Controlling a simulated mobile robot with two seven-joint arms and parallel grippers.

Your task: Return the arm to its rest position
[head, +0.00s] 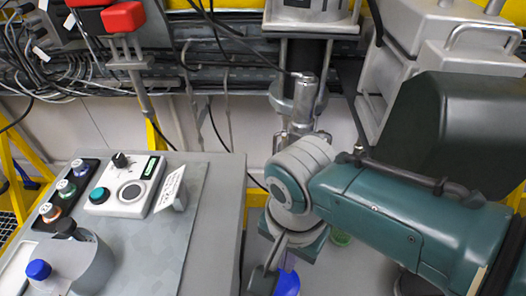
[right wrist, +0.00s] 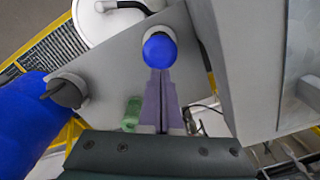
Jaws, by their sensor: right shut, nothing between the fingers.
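My right arm (head: 395,215) is teal and comes in from the right in the head view. Its grey wrist bends downward at the middle bottom, and the gripper (head: 266,277) is partly cut off by the lower edge. In the right wrist view the two purplish fingers of this gripper (right wrist: 161,80) lie together, shut, with nothing between them. A round blue cap or knob (right wrist: 160,50) appears just beyond the fingertips; I cannot tell whether they touch it. My left gripper is not in view.
A grey bench (head: 215,200) at the left carries a white control box (head: 128,187) and a button panel (head: 65,190). A metal shaft assembly (head: 303,100) stands behind my right wrist. A large blue container (right wrist: 30,125) is at the left of the right wrist view.

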